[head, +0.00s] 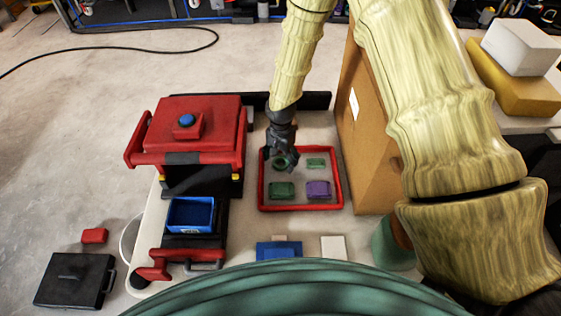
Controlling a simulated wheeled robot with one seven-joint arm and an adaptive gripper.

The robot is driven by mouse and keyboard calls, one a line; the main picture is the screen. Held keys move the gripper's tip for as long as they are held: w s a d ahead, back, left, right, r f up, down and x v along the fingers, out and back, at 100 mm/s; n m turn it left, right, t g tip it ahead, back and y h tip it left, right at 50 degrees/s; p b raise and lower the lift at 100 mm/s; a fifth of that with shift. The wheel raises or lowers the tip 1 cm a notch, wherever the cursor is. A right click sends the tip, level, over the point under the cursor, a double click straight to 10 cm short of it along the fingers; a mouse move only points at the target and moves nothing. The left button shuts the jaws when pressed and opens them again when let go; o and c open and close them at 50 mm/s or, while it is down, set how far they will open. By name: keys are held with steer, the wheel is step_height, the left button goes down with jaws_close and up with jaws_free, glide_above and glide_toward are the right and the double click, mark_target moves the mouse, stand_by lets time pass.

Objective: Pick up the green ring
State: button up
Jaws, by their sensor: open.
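The green ring (280,164) lies in the back left part of a red-rimmed tray (260,182) on the table. My gripper (281,158) is open and reaches down from above, right at the ring. Its fingers hide part of the ring. I cannot tell whether the fingers touch it.
The tray also holds green blocks (282,189) (316,162) and a purple block (318,189), close to the ring. A red machine (198,135) with a blue bin (190,214) stands left. A tall brown board (371,150) stands close on the right.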

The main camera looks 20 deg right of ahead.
steer(key=shift+f, duration=0.5)
steer(key=c, duration=1.1)
steer(key=shift+r, duration=0.15)
